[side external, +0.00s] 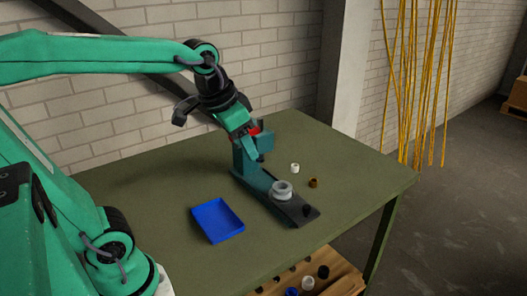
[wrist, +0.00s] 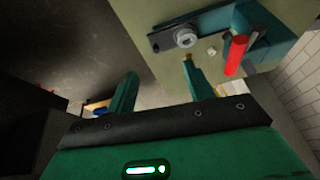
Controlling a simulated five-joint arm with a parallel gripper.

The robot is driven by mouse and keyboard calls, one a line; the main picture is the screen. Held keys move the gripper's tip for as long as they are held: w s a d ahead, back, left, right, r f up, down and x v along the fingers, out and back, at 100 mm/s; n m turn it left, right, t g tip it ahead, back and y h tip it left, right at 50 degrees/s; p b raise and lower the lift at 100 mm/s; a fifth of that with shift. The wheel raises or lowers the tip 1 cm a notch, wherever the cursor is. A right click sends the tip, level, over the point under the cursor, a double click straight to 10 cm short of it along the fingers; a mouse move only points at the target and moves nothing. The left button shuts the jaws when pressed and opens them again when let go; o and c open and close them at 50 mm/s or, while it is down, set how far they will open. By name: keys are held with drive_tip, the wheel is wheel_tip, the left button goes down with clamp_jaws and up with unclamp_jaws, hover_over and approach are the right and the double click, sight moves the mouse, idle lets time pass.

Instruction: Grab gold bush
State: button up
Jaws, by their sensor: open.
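The gold bush (side external: 313,183) is a small brownish-gold ring on the green table, right of the teal fixture. It also shows in the wrist view (wrist: 188,56), partly hidden behind the tip of my right-hand finger. My gripper (wrist: 159,73) is open, with nothing between its two green fingers. In the side view my gripper (side external: 248,130) is high beside the upright of the fixture, to the left of the bush and apart from it. Its fingertips are hard to make out there against the teal fixture.
The teal fixture (side external: 247,168) has a red handle (wrist: 236,55) and a dark base carrying a grey ring (side external: 282,188). A white bush (side external: 295,168) stands close to the gold one. A blue tray (side external: 217,221) lies to the left. A wooden crate (side external: 343,276) holds several bushes below the table.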

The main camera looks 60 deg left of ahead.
drive_tip(key=w+a+m+g, duration=0.1)
drive_tip(key=w+a, duration=0.1)
drive_tip(key=w, duration=0.9)
drive_tip(key=m+g, duration=0.4)
hover_over(314, 180)
drive_tip(key=f, duration=2)
drive_tip(key=shift+s+a, duration=0.15)
drive_tip(key=shift+s, duration=0.05)
drive_tip(key=shift+w+d+f, duration=0.1)
drive_tip(key=shift+f, duration=1.85)
drive_tip(key=shift+d+f, duration=0.1)
drive_tip(key=shift+f, duration=1.8)
drive_tip(key=c, duration=1.1)
